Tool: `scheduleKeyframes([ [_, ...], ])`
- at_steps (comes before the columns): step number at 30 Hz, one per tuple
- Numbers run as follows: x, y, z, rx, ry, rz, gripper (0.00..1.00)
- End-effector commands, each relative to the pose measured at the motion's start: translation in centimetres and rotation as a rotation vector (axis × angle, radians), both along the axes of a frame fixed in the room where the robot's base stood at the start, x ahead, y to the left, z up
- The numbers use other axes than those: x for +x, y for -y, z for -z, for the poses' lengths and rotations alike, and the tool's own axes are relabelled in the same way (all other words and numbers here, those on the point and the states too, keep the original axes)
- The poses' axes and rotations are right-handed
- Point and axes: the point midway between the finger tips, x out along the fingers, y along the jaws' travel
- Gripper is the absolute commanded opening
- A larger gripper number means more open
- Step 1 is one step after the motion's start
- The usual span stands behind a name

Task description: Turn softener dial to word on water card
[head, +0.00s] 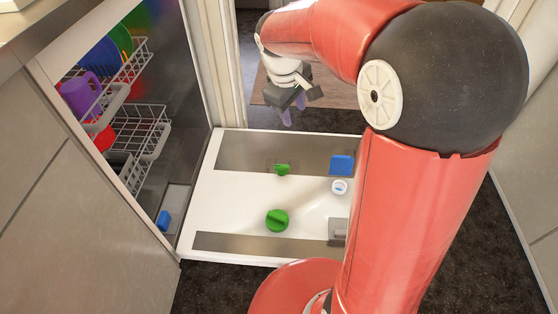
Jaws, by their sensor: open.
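Two green dial-like parts sit on the inner face of the lowered dishwasher door (208,218). The larger green dial (277,220) has a raised grip bar and is nearer the front. The smaller green part (282,169) is farther back. I cannot tell which is the softener dial, and no markings are readable. I can make out no water card. My gripper (293,112) is open, with nothing seen in it. In the picture it is above the door's far edge, apart from both green parts.
A blue block (341,165), a white-and-blue ring (340,187) and a grey fitting (338,228) are on the door's right. Wire racks (139,130) at left hold a purple mug (80,95) and plates. A small blue piece (163,220) is by the tub. My arm hides the door's right side.

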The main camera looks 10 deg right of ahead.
Motion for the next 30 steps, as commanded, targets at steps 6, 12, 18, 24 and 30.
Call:
scheduleKeyframes([
  [6,6.0,-1.0,9.2,-0.075,-0.140,-0.186,0.41],
  [12,10.4,-1.9,18.2,-0.130,-0.265,-0.353,0.41],
  [18,12.8,-2.5,25.9,-0.164,-0.364,-0.485,0.41],
  [24,13.6,-2.7,29.2,-0.177,-0.406,-0.542,0.41],
  [30,13.4,-2.0,31.3,-0.178,-0.412,-0.546,0.41],
])
